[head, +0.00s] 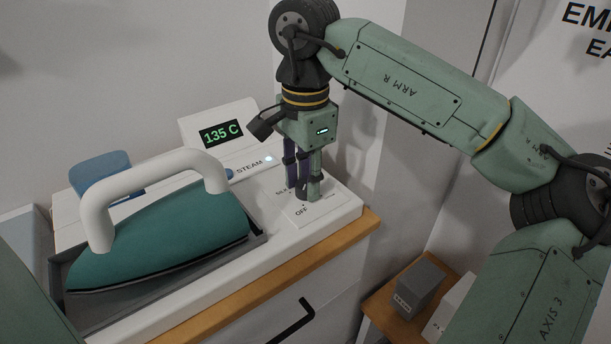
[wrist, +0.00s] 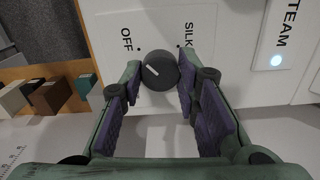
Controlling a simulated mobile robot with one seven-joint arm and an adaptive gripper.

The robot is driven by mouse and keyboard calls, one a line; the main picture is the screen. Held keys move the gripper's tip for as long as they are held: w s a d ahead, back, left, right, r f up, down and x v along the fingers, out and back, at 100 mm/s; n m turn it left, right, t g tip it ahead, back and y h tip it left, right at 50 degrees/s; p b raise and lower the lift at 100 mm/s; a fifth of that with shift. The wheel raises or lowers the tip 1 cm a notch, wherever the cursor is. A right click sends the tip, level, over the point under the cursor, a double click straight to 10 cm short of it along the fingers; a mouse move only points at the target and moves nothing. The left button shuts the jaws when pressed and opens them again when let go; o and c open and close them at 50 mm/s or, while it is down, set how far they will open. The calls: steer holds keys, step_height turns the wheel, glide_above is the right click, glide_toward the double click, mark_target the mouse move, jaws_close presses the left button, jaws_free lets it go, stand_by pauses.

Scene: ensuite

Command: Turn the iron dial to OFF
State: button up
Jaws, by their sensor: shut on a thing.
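The iron dial (wrist: 160,78) is a dark round knob with a white pointer line, on a white plate (wrist: 205,20) marked OFF and SILK. In the wrist view the pointer line lies left of the knob's middle and slants up-left, on the OFF side. I cannot tell whether it lines up exactly with the OFF mark. My gripper (head: 303,188) points down over the panel, and its fingertips, also in the wrist view (wrist: 160,80), are closed on both sides of the dial. In the head view the fingers mostly hide the dial, and OFF (head: 301,211) shows in front of it.
The teal iron (head: 165,235) with its white handle rests in a grey tray left of my gripper. A display (head: 221,133) reads 135 C. A lit STEAM light (head: 268,159) is beside the fingers. Small boxes (head: 420,284) stand on a lower wooden surface at right.

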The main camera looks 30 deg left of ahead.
steer(key=shift+n, duration=0.6)
steer(key=o, duration=1.2)
steer(key=shift+c, duration=0.2)
steer(key=shift+r, duration=0.15)
step_height(320, 180, up, 12)
